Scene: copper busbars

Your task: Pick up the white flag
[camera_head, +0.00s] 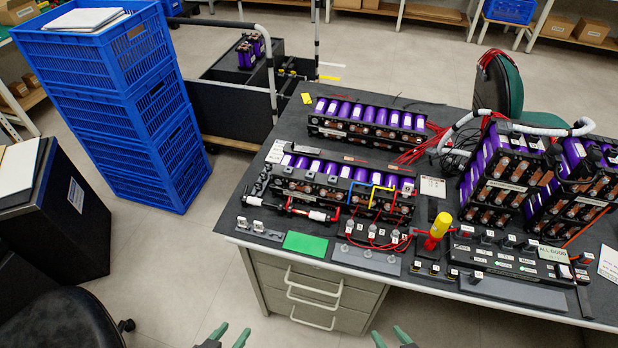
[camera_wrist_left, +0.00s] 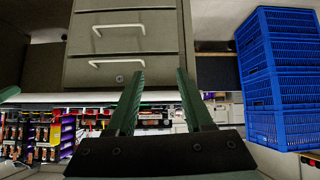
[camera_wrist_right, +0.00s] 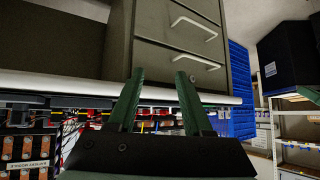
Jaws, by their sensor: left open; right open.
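I cannot make out a clear white flag. Small white pieces (camera_head: 254,200) lie at the left end of the table, and other white pieces (camera_head: 258,227) sit on a small grey holder (camera_head: 270,235) at the front left corner. Which of these is the flag I cannot tell. My left gripper (camera_head: 230,333) is open and empty at the bottom edge of the head view, in front of the table; it also shows in the left wrist view (camera_wrist_left: 160,74). My right gripper (camera_head: 390,336) is open and empty to its right, also shown in the right wrist view (camera_wrist_right: 160,74). Neither touches anything.
The dark table (camera_head: 300,257) holds purple battery modules (camera_head: 370,113), a green pad (camera_head: 306,244), a yellow-handled tool (camera_head: 439,228) and a control panel (camera_head: 500,258). Drawers (camera_head: 320,290) are below its front edge. Stacked blue crates (camera_head: 125,100) stand left.

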